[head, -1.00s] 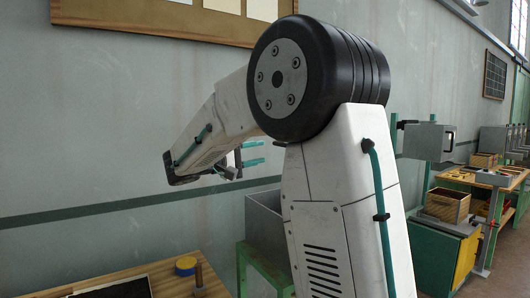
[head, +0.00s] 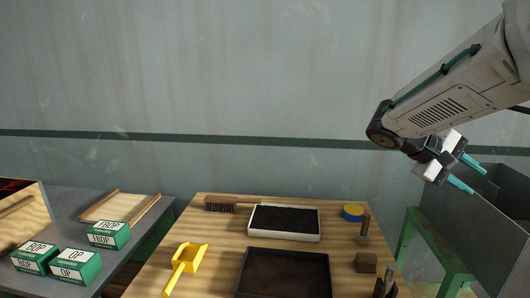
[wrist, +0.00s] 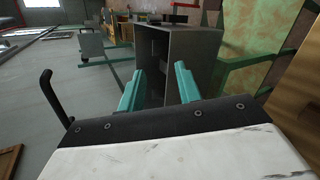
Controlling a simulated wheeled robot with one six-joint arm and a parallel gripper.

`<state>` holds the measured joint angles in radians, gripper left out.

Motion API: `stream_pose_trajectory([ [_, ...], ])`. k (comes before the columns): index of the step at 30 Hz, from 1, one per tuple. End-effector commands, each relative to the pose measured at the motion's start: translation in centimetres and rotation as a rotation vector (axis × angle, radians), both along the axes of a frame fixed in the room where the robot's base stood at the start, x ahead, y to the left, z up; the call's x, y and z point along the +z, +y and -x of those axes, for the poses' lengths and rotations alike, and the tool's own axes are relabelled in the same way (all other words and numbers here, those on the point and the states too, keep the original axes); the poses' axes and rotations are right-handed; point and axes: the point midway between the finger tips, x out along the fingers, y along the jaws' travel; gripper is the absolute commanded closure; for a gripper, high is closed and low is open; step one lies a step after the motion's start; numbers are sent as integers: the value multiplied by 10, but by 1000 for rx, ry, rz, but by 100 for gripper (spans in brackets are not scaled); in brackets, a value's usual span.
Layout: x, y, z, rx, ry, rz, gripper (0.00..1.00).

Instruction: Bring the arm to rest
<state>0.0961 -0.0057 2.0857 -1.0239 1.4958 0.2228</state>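My gripper (head: 468,175) is at the right of the head view, in the air beside the wooden table and near the grey bin. Its two teal fingers are spread apart with nothing between them. In the wrist view my gripper (wrist: 158,85) also shows open, with the grey bin (wrist: 194,45) beyond its fingertips. My arm reaches in from the upper right of the head view and slopes down to the left.
Green boxes (head: 75,265) stand at left. A grey bin (head: 468,222) on a green stand is at right.

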Motion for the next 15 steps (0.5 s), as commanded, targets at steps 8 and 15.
stream_pose_trajectory([
  [8,-66,115,111,-12,-151,-610,66],
  [15,-87,194,171,2,-336,-948,66],
])
